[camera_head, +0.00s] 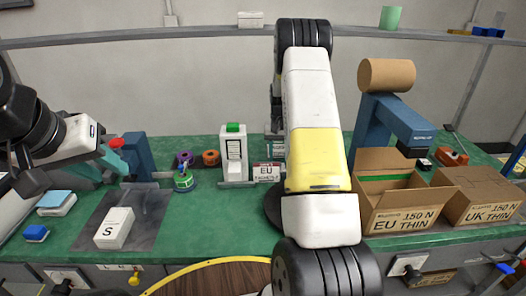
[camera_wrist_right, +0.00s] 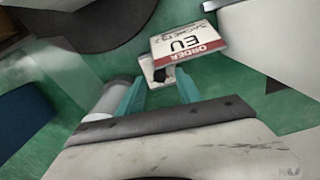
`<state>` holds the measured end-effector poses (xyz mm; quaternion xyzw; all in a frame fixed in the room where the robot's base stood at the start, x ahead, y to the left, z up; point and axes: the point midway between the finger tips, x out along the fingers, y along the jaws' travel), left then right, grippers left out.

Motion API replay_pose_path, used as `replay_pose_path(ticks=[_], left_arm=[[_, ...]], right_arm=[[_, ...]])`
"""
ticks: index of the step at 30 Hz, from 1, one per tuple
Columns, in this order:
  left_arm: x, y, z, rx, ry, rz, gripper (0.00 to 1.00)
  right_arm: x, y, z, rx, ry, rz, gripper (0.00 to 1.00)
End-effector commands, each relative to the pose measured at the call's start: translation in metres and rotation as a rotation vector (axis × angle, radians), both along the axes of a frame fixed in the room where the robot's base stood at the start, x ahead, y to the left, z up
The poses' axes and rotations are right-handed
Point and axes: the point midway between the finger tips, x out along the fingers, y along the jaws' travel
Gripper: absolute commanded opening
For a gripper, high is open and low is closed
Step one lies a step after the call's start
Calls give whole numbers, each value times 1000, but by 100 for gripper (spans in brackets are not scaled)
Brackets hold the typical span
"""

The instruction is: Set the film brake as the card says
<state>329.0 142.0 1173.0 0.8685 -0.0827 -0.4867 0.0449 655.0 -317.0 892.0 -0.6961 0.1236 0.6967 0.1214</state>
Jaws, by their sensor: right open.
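The white card (camera_head: 267,172) with a red band stands at the bench's middle and reads EU. In the right wrist view the card (camera_wrist_right: 188,45) reads ORDER and EU; its smaller line is hard to read. My right gripper (camera_wrist_right: 160,80) is open, its teal fingers apart, with the card's small white stand beyond the tips. In the head view it is hidden behind my right arm. My left gripper (camera_head: 103,167) shows teal fingers apart at the left, near a blue device (camera_head: 138,160). A brown roll (camera_head: 386,75) sits on a blue stand (camera_head: 372,130). I cannot tell which part is the film brake.
An open carton (camera_head: 395,222) marked EU THIN 150 N and a closed carton (camera_head: 482,200) marked UK THIN 150 N stand at right. A white box (camera_head: 114,228) marked S lies on a dark mat (camera_head: 150,205). A white, green-topped device (camera_head: 233,155) stands mid-bench.

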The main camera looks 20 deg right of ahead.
Motion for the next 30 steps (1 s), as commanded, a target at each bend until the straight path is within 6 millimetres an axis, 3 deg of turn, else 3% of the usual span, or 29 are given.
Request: replay_pose_path(ticks=[6,14,21,26,30], left_arm=[[0,0,0,0,0,0,36],[0,0,0,0,0,0,36],[0,0,0,0,0,0,36],[0,0,0,0,0,0,36],[0,0,0,0,0,0,36]], right_arm=[[0,0,-20,0,0,0,42],[0,0,-22,0,0,0,42],[0,1,-22,0,0,0,0],[0,0,-21,0,0,-5,0],[0,1,-21,-1,0,-104,0]])
